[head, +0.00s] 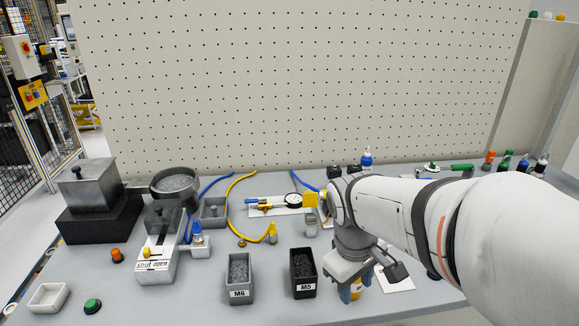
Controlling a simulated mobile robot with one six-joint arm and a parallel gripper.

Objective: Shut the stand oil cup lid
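I cannot tell for sure which item is the stand oil cup or whether its lid is open. A small grey cup-like part (311,226) stands at mid-table, left of my arm; its top is too small to read. My gripper (354,289) points down over the front right of the table, to the right of the M5 bin. A yellow item (356,286) shows at its fingers, partly hidden; I cannot tell whether it is held or behind them. My arm hides much of the table's right side.
Bins marked M6 (239,293) and M5 (303,290) stand at the front. A shut/open slide box (157,250), a lidded metal block (90,185) and a round pot (174,185) are on the left. A dial gauge (293,200) and hoses lie behind. A pegboard (300,90) closes the back.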

